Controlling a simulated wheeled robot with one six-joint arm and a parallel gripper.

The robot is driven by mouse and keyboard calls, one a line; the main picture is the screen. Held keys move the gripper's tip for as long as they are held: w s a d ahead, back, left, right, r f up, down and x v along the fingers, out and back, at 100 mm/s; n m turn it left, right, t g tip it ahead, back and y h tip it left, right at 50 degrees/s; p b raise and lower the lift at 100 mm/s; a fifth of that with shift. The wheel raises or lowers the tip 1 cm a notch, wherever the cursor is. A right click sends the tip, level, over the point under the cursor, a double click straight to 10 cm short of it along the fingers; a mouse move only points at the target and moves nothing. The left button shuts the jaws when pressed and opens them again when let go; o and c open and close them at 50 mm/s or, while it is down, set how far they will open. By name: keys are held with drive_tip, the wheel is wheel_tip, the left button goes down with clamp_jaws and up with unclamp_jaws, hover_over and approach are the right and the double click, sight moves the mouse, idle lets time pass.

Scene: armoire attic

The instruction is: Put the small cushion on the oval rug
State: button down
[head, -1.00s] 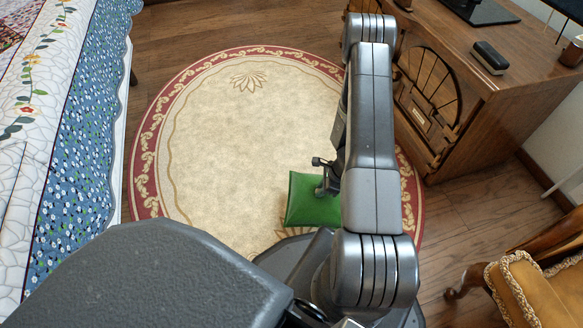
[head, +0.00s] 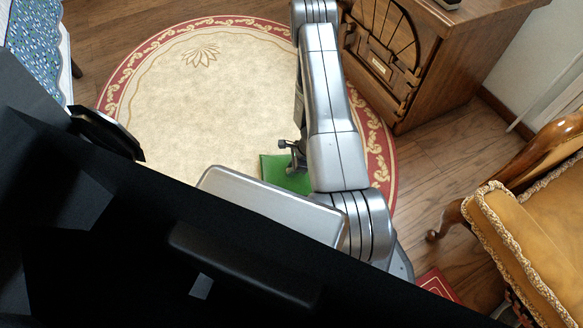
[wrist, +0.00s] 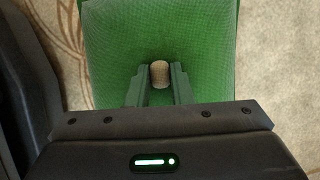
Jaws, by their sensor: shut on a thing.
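The small green cushion (head: 283,172) shows in the head view beside my arm, over the near right part of the oval rug (head: 205,105). My body and arm hide part of it. In the wrist view the cushion (wrist: 203,35) fills the middle, with a tan knob (wrist: 159,73) at its centre. My gripper (wrist: 159,78) is shut on the cushion at this knob, a finger on each side. It also shows in the head view (head: 293,154). I cannot tell whether the cushion touches the rug or hangs just above it.
A wooden cabinet (head: 430,65) stands right of the rug. A gold upholstered chair (head: 525,225) is at the right. A bed with a blue floral cover (head: 35,45) is at the upper left. The far and left parts of the rug are clear.

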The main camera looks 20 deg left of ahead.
drive_tip(key=shift+f, duration=0.15)
drive_tip(key=c, duration=1.3)
unclamp_jaws()
drive_tip(key=shift+s+d, duration=0.1)
drive_tip(key=shift+s, duration=0.1)
drive_tip(key=shift+w+r, duration=0.1)
drive_tip(key=shift+r, duration=0.25)
drive_tip(key=p+v, duration=0.5)
drive_tip(key=v, duration=0.6)
drive_tip(key=shift+w+r, duration=0.2)
drive_tip(key=shift+r, duration=0.1)
drive_tip(key=shift+d, duration=0.1)
